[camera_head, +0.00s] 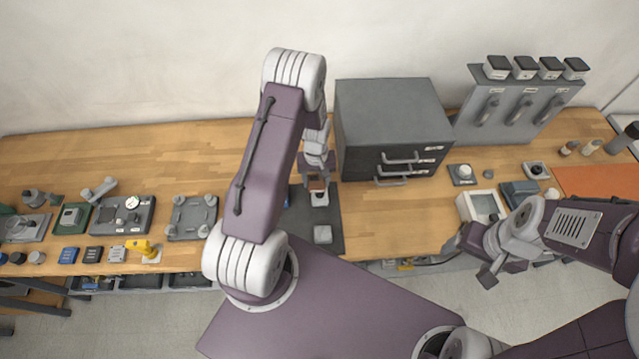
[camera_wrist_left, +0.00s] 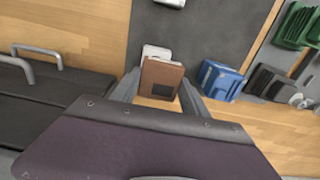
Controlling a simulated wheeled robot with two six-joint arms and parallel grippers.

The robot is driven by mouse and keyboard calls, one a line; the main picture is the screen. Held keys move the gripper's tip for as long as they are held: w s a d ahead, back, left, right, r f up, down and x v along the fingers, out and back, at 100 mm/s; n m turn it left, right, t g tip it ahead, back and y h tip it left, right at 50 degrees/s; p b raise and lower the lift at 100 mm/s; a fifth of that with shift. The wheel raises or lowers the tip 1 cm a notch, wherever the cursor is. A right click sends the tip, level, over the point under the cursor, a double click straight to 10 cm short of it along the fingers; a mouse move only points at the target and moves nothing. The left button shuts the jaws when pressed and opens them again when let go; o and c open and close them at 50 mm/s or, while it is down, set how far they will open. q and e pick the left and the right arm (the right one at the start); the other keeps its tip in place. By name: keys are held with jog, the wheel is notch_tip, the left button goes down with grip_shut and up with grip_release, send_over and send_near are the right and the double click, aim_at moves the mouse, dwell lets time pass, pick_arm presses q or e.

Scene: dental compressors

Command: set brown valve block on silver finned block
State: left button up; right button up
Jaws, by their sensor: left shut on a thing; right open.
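The brown valve block (camera_wrist_left: 162,78) stands between the two fingers of my left gripper (camera_wrist_left: 160,92), which is shut on it. In the head view my left gripper (camera_head: 317,180) is over the dark mat, with the brown block (camera_head: 317,186) small beneath it. A pale silver block (camera_head: 320,199) is right beside the brown block, on its front side; it also shows partly behind it in the left wrist view (camera_wrist_left: 155,51). I cannot make out fins or whether the two touch. A second pale block (camera_head: 322,234) lies nearer the mat's front edge. My right gripper (camera_head: 487,268) is open and empty.
A grey drawer cabinet (camera_head: 393,120) stands just right of my left gripper. A blue block (camera_wrist_left: 219,80) is close on the other side. The dark mat (camera_head: 298,228) is mostly bare at the front. A grey plate with round posts (camera_head: 191,217) lies further left.

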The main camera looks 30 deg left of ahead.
aim_at(320, 195)
pick_arm(q)
jog(key=shift+w+d+f+b, duration=0.4)
jog(key=shift+w+d+f, duration=0.15)
jog(key=shift+w+d, duration=0.1)
jog(key=shift+f+b, duration=0.3)
jog(key=shift+f, duration=0.05)
jog(key=f+b, duration=0.1)
jog(key=f, duration=0.1)
jog(key=f+b, duration=0.1)
jog(key=shift+s+a+f+b, duration=0.15)
jog(key=shift+s+a+b, duration=0.15)
jog(key=shift+s+a, duration=0.1)
jog(key=shift+w+d, duration=0.25)
jog(key=shift+d, duration=0.05)
jog(key=shift+s+a+f, duration=0.15)
jog(key=shift+s+a, duration=0.05)
jog(key=shift+s, duration=0.1)
pick_arm(e)
jog(key=f, duration=0.3)
jog(key=w+d+f, duration=0.1)
jog(key=shift+f, duration=0.25)
pick_arm(q)
jog(key=shift+w+d, duration=0.1)
pick_arm(e)
jog(key=shift+d, duration=0.1)
pick_arm(q)
jog(key=shift+f+b, duration=0.45)
jog(key=shift+b, duration=0.1)
pick_arm(e)
jog(key=shift+f, duration=0.5)
